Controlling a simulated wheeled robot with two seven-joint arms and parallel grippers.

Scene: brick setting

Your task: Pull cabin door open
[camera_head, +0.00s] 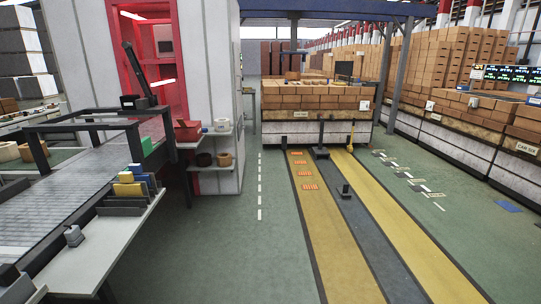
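A white-walled cabin (214,80) stands left of centre at the back. Its front has a tall red-framed opening (165,55) with a red interior and a bright light strip. A dark slanted bar (138,72) crosses the lower left of the opening; I cannot tell what it belongs to. I cannot make out a separate door leaf or a handle, nor whether a door is open or shut. The foot of the opening is partly hidden by the conveyor. Neither of my grippers shows in the view.
A roller conveyor (75,200) and a pale bench (105,245) fill the left side. Small shelves (217,132) with pots are at the cabin. Green floor (235,235) is clear ahead, beside yellow lanes (325,225). Brick stacks (315,97) stand behind.

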